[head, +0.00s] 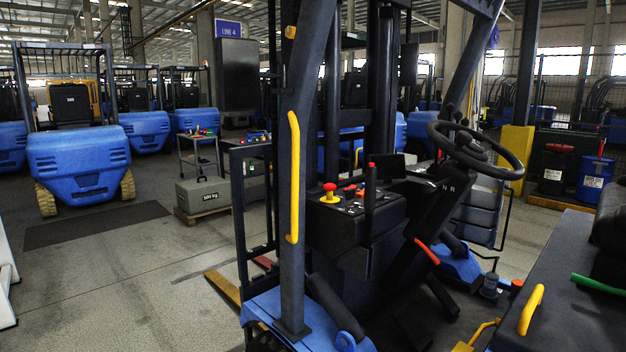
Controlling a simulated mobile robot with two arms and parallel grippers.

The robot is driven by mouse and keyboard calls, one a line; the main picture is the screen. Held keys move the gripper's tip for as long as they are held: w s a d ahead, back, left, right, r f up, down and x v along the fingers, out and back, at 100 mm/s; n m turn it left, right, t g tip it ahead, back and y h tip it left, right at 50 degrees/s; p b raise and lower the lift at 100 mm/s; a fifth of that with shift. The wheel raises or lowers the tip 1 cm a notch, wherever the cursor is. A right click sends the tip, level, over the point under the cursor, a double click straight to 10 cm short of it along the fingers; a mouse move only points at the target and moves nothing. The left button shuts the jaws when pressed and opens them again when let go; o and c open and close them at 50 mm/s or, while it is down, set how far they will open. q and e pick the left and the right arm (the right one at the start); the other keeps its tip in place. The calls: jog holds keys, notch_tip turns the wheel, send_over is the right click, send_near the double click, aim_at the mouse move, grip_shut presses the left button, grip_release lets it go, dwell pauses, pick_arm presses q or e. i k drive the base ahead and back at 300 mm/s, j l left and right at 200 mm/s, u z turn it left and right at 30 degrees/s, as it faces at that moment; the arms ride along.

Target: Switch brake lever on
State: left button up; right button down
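A forklift stands close in front of me. An upright black lever with a red tip (371,190) rises at the right side of its console (350,225). A lever with an orange-red grip (427,251) slants below the steering wheel (475,150). A green grip (600,284) and a yellow grip (531,310) are beside the seat at the lower right. No label shows which of these is the brake lever, and I cannot tell its on or off position. Neither of my grippers is in view.
A dark post with a yellow grab handle (293,178) stands between me and part of the console. A red mushroom button on a yellow base (330,193) sits on the console. A weight marked 500 kg (203,195) is behind left. The floor at left is open.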

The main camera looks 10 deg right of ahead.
aim_at(370, 175)
jog(key=i+j, duration=0.3)
jog(key=j, duration=0.15)
jog(key=i+j+z, duration=0.1)
jog(key=i+j, duration=0.15)
jog(key=j, duration=0.15)
jog(key=i+j, duration=0.3)
jog(key=j, duration=0.2)
